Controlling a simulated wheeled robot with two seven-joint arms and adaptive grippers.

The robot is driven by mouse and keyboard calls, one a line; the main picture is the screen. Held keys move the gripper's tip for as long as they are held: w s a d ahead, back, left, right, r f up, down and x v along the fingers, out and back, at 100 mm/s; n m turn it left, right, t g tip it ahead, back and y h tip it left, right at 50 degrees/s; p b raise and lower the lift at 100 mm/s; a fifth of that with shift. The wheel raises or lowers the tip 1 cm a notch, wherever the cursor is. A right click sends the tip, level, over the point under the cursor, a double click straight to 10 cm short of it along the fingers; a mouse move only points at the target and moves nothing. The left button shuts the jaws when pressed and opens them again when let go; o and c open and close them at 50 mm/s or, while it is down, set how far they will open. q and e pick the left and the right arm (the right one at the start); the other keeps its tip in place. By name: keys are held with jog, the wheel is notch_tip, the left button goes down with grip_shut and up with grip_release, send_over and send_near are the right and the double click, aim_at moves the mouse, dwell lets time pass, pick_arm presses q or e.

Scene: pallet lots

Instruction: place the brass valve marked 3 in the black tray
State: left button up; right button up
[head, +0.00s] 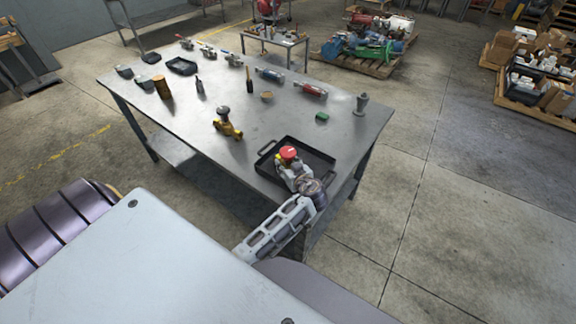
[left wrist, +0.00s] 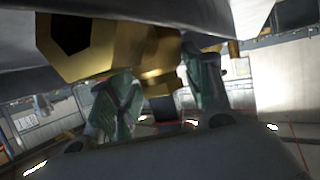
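The black tray (head: 319,159) lies near the front right corner of the metal table. My left gripper (head: 291,170) is over the tray's left part, shut on a brass valve with a red top (head: 288,153). In the left wrist view the brass body of this valve (left wrist: 75,45) shows close up, between the green finger pads of the left gripper (left wrist: 160,78). No number can be read on it. Whether it touches the tray floor cannot be told. My right gripper is not in view.
On the table (head: 200,130) stand a brown cylinder (head: 162,87), a green block (head: 322,117), a grey fitting (head: 361,104), a small dark tray (head: 182,66) and a row of tools at the back. The table middle is mostly clear.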

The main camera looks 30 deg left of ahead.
pick_arm(q)
jog(key=o, duration=0.5)
jog(key=shift+f, duration=0.1)
jog(key=shift+c, duration=0.2)
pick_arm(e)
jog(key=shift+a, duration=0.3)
pick_arm(q)
jog(key=b+v, duration=0.2)
jog(key=v, duration=1)
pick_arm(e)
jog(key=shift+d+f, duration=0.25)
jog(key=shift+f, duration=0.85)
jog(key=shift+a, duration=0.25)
